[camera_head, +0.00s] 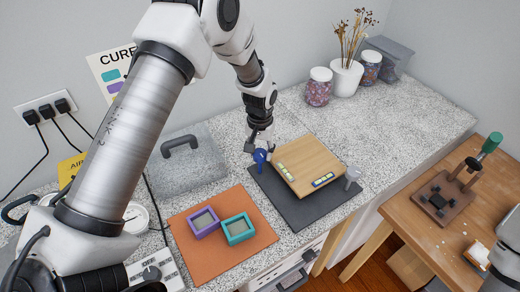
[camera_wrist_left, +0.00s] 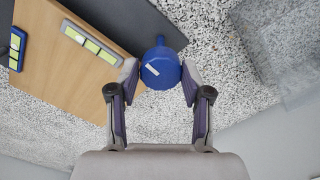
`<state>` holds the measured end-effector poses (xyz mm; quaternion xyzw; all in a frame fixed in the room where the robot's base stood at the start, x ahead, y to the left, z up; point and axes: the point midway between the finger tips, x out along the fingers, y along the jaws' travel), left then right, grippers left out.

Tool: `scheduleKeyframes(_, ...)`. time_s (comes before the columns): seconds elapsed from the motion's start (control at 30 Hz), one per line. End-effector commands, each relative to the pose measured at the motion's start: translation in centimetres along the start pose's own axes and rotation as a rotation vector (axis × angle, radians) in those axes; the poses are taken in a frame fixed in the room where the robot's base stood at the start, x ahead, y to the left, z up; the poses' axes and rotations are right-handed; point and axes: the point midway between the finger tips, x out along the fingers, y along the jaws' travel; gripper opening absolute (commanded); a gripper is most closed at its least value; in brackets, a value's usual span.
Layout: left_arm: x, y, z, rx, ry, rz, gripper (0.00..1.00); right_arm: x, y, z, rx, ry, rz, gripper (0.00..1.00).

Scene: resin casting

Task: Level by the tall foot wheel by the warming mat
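A wooden levelling board (camera_head: 308,160) with two yellow-green bubble vials (camera_head: 323,181) lies over a dark mat (camera_head: 300,212). A blue foot wheel (camera_head: 261,156) is at its left corner, and a grey foot wheel (camera_head: 352,174) is at its right corner. The orange mat (camera_head: 180,258) lies to the left and holds a purple and a teal mould frame. My left gripper (camera_head: 260,148) is at the blue wheel. In the left wrist view, its fingertips flank the blue wheel (camera_wrist_left: 160,68) and appear to touch it on both sides. My right gripper is out of view.
A clear cover with a dark handle (camera_head: 181,145) stands behind the orange mat. Jars (camera_head: 318,87) and a white vase (camera_head: 346,78) stand at the back. A wooden table with a brown press (camera_head: 445,198) is at the right. The speckled counter right of the board is clear.

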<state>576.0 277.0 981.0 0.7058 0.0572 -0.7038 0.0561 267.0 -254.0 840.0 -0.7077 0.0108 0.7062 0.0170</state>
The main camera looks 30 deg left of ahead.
Motion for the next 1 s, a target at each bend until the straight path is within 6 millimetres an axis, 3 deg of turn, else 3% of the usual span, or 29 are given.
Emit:
scheduleKeyframes(0.03,0.01,0.00,0.01,0.000,0.000,0.000,0.20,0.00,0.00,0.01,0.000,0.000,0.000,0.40)
scheduleKeyframes(0.07,0.01,0.00,0.01,0.000,0.000,0.000,0.09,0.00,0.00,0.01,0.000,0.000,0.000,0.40)
scheduleKeyframes(0.57,0.11,0.00,0.02,0.065,-0.001,0.000,0.09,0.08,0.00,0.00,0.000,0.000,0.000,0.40)
scheduleKeyframes(1.0,0.17,0.00,0.04,0.393,-0.002,0.000,0.09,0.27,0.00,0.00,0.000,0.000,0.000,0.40)
